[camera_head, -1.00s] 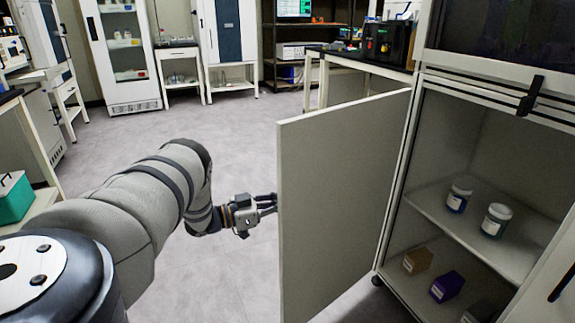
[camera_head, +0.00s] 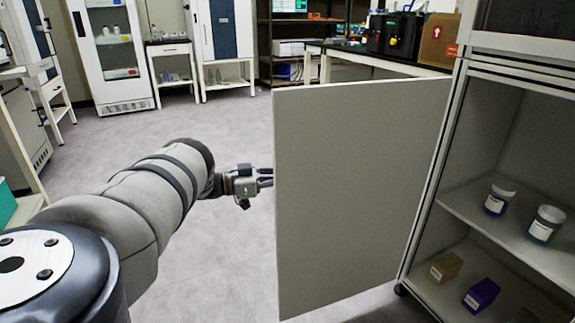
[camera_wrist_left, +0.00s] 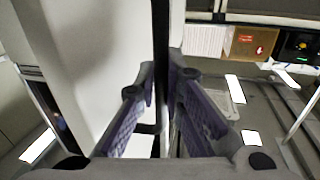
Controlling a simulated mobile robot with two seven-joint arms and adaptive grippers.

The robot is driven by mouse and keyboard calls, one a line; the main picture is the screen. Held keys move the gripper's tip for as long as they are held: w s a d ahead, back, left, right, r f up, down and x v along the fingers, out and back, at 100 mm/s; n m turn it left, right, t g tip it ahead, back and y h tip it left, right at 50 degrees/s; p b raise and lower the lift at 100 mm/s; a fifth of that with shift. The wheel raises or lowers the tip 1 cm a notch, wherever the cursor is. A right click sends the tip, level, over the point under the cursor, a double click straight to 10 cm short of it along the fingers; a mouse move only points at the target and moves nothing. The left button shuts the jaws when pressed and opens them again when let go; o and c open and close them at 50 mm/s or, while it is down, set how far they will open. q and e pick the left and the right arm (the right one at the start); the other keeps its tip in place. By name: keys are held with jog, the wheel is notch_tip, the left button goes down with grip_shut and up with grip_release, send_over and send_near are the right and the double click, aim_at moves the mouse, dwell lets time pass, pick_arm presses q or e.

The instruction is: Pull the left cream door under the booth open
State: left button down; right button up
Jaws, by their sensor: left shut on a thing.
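The left cream door (camera_head: 355,190) stands swung open, its broad face turned to me, hinged at the cabinet (camera_head: 432,190) on its right. My left gripper (camera_head: 265,177) is at the door's free left edge in the head view, its fingertips partly hidden behind the door. In the left wrist view my left gripper (camera_wrist_left: 160,115) has its two purple-padded fingers closed about a dark bar, the door handle (camera_wrist_left: 160,60), beside the pale door face (camera_wrist_left: 95,60). My right gripper is not in view.
Inside the cabinet, two white-capped jars (camera_head: 500,199) stand on the shelf (camera_head: 465,207). A brown box (camera_head: 446,267) and a purple box (camera_head: 481,294) sit below. A bench (camera_head: 385,58) stands behind the door. The grey floor (camera_head: 170,125) left of the door is clear.

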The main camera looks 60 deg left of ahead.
pick_arm(q)
jog(key=shift+a+f, duration=0.1)
jog(key=shift+a, duration=0.15)
jog(key=shift+w, duration=0.1)
jog(key=c, duration=2)
grip_release()
jog(key=shift+o, duration=0.2)
jog(key=v, duration=1.2)
